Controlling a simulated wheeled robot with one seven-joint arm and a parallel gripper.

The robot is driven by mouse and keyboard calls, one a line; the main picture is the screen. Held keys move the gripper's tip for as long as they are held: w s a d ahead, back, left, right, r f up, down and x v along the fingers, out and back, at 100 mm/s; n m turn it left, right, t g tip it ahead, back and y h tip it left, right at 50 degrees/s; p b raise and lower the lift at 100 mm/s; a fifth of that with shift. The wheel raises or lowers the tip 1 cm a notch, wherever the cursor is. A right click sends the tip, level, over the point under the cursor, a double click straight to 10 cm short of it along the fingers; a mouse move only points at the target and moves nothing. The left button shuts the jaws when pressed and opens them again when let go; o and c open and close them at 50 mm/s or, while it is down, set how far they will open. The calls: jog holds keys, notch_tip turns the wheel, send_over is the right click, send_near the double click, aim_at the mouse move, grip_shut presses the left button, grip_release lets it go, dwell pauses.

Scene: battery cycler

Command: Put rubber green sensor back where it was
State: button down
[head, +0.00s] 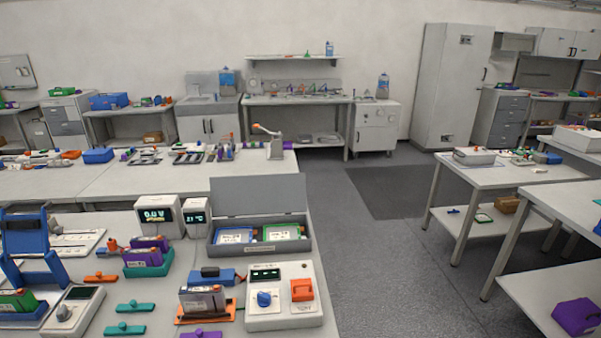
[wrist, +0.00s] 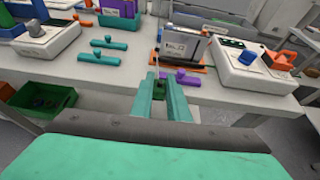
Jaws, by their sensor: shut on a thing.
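My gripper (wrist: 161,80) shows in the wrist view with two teal fingers, over the front edge of the near table. It is shut on a small dark green piece, which looks like the rubber green sensor (wrist: 158,88); the fingers hide most of it. A thin pale line runs up from beside the fingertips, and I cannot tell whether it belongs to the sensor. The head view does not show my gripper or the held piece. A battery cell in an orange holder (head: 203,303) stands beyond the fingertips, also in the wrist view (wrist: 180,50).
A purple T-shaped piece (wrist: 180,77) lies just beyond my fingers. Two teal T-shaped pieces (head: 130,306) lie to the left. A white tester (head: 284,298) stands to the right, an open grey case (head: 260,248) behind. A green bin (wrist: 45,106) is below the table edge.

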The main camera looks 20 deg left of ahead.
jog(key=w+d+f+m+h, duration=0.1)
jog(key=w+d+f, duration=0.2)
jog(key=d+f, duration=0.35)
jog(key=w+d+f+t, duration=0.1)
jog(key=w+d+f, duration=0.2)
jog(key=f, duration=0.6)
jog(key=w+d+f+m+h, duration=0.1)
jog(key=w+d+f, duration=0.35)
jog(key=f, duration=0.35)
jog(key=w+d+f+m+h, duration=0.1)
jog(key=w+d+f, duration=0.1)
jog(key=d, duration=0.8)
jog(key=w+d+f+m+h, duration=0.1)
jog(key=w+d+f+h, duration=0.1)
jog(key=d, duration=0.7)
jog(key=w+d+f+m+t+h, duration=0.1)
jog(key=w+d+f+m, duration=0.1)
jog(key=d+f, duration=0.4)
jog(key=w+d, duration=0.1)
jog(key=d, duration=0.3)
jog(key=shift+w+d+h, duration=0.3)
jog(key=shift+d, duration=0.05)
